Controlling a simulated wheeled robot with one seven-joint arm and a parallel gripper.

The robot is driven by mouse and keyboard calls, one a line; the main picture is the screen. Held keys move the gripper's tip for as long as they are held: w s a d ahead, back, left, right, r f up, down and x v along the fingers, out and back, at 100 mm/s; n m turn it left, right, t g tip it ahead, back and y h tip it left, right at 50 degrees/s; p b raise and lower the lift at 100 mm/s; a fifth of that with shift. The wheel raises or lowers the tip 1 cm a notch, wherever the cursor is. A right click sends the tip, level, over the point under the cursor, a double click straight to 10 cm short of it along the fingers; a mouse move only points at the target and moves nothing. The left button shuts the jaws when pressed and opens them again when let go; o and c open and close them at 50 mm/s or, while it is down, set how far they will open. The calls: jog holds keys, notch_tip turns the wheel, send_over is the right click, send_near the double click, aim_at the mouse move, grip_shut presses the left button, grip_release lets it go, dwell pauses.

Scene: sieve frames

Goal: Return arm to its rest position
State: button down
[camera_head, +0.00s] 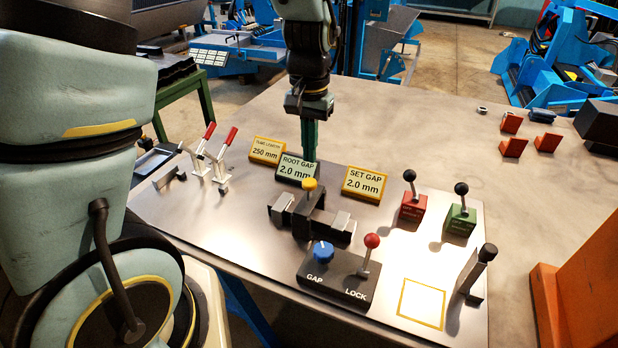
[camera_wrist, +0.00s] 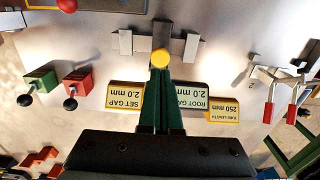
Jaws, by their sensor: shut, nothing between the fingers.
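My gripper (camera_head: 310,155) hangs over the table, pointing down, with its green fingers together and nothing between them. In the head view its fingertips are in front of the ROOT GAP sign (camera_head: 296,168) or close beside it. In the wrist view the shut fingers (camera_wrist: 160,72) reach toward a yellow knob (camera_wrist: 160,57) on the dark clamp fixture. The knob also shows in the head view (camera_head: 309,185), just below the fingertips. I cannot tell whether the tips touch it. My arm rises out of the top of the head view.
The metal table (camera_head: 400,120) carries a SET GAP sign (camera_head: 366,184), a GAP and LOCK box (camera_head: 338,278), a red lever box (camera_head: 412,207), a green lever box (camera_head: 460,219) and red-handled clamps (camera_head: 209,165). Small orange blocks (camera_head: 513,147) lie at the back right. The table's back middle is clear.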

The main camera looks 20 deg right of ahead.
dwell(0.3)
jog(key=w+a+r+n+t, duration=0.1)
jog(key=a+n, duration=0.6)
jog(key=a, duration=1.8)
jog(key=shift+a+r+t, duration=0.2)
jog(key=shift+r+t, duration=0.1)
jog(key=shift+r, duration=0.45)
jog(key=shift+w, duration=0.15)
